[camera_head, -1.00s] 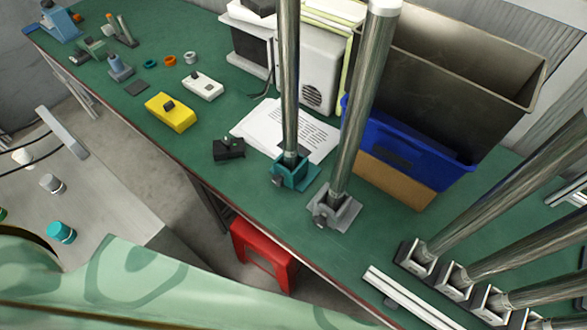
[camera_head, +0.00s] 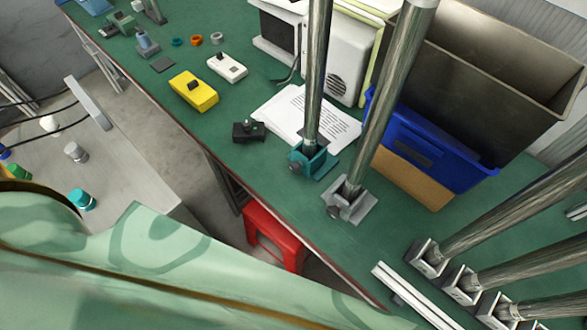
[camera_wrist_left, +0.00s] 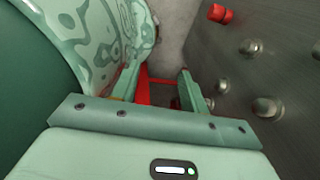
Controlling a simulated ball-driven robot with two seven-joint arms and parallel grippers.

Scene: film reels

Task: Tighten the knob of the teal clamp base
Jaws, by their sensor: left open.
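The teal clamp base (camera_head: 322,168) stands on the green bench top, with a metal pole rising from it. Its small dark knob (camera_head: 295,168) is on the side facing the bench's front edge. How tight the knob sits cannot be told. My left gripper (camera_wrist_left: 158,90) shows in the left wrist view, open and with nothing between its fingers. It points down past a red thing, away from the clamp base, which that view does not show. Neither gripper is in the head view.
A grey clamp base (camera_head: 356,204) with a pole stands close to the teal one. A black block (camera_head: 248,132), papers (camera_head: 285,118) and a blue bin (camera_head: 440,160) are nearby. A red stool (camera_head: 274,237) is below the bench edge. Several poles stand at right.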

